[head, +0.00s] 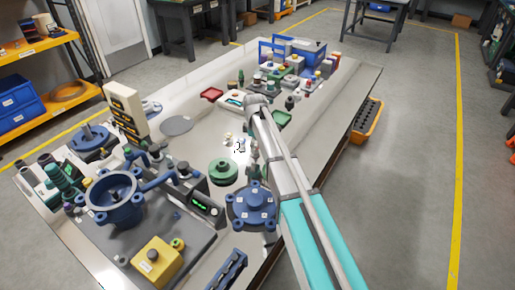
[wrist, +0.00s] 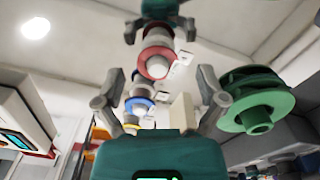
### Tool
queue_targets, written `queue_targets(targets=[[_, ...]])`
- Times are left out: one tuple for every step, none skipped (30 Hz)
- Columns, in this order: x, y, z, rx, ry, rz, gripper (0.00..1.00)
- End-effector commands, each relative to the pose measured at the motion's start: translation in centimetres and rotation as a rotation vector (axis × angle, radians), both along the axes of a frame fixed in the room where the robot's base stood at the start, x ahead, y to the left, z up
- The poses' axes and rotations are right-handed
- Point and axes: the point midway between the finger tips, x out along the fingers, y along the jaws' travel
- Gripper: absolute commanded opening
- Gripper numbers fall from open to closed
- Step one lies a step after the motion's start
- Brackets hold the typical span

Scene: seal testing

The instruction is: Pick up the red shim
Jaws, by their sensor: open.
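A red ring (wrist: 146,70), which looks like the red shim, sits in the middle of the wrist view around or against a pale round piece. In the wrist view my gripper (wrist: 161,75) has its two grey fingers spread, one on each side of the line of rings, with a gap to the red one. The fingers hold nothing that I can see. In the head view my gripper (head: 252,158) hangs low over the table beside small pale parts (head: 240,146). The red ring cannot be made out there.
A blue ring (wrist: 141,102) is close to the red one. A green wheel-shaped part (wrist: 256,103) stands right of the fingers; in the head view, a green round part (head: 224,170) and a blue flanged housing (head: 252,205) are close to my gripper. A grey disc (head: 176,125) lies farther left.

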Motion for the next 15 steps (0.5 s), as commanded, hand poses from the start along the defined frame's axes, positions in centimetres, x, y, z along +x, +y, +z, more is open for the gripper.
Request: queue_targets(targets=[[0.00,-0.01,-0.11,0.000,0.000,0.000,0.90],[0.00,-0.01,-0.13,0.000,0.000,0.000,0.90],[0.01,-0.01,-0.15,0.000,0.000,0.000,0.90],[0.01,-0.01,-0.16,0.000,0.000,0.000,0.90],[0.01,-0.02,-0.17,0.000,0.000,0.000,0.90],[0.01,-0.02,-0.18,0.000,0.000,0.000,0.90],[0.01,-0.02,-0.18,0.000,0.000,0.000,0.90],[0.01,-0.02,-0.18,0.000,0.000,0.000,0.90],[0.01,-0.02,-0.17,0.000,0.000,0.000,0.90],[0.01,-0.02,-0.17,0.000,0.000,0.000,0.90],[0.00,-0.03,-0.17,0.000,0.000,0.000,0.90],[0.00,-0.03,-0.17,0.000,0.000,0.000,0.90],[0.00,-0.03,-0.17,0.000,0.000,0.000,0.90],[0.00,-0.03,-0.17,0.000,0.000,0.000,0.90],[0.00,-0.04,-0.17,0.000,0.000,0.000,0.87]])
